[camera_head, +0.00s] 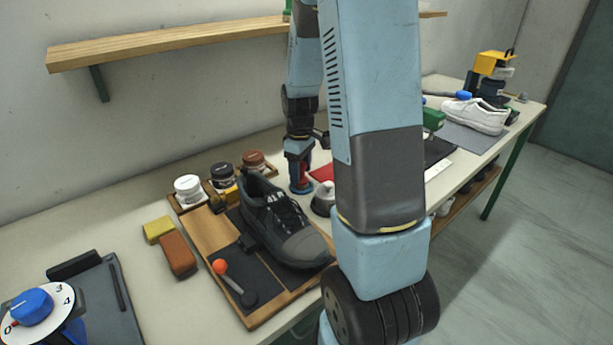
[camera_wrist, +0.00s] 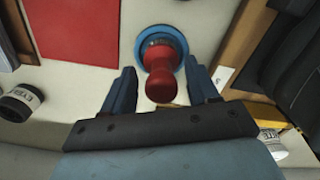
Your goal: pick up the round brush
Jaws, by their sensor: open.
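The round brush (camera_wrist: 161,82) has a red handle with a rounded knob and stands upright on the table, with a round blue rim around its base. It also shows in the head view (camera_head: 304,175), partly hidden by my gripper. My gripper (camera_head: 298,158) is at the brush from above, behind the dark shoe. In the wrist view my gripper's fingers (camera_wrist: 160,68) are spread, one on each side of the handle, with gaps visible on both sides. The bristles are hidden.
A dark shoe (camera_head: 285,225) on a wooden board (camera_head: 208,232) is close to the brush. A red mat (camera_wrist: 78,28) lies on the other side. A white-and-black jar (camera_wrist: 20,102) is near the gripper. A shelf (camera_head: 170,42) hangs above.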

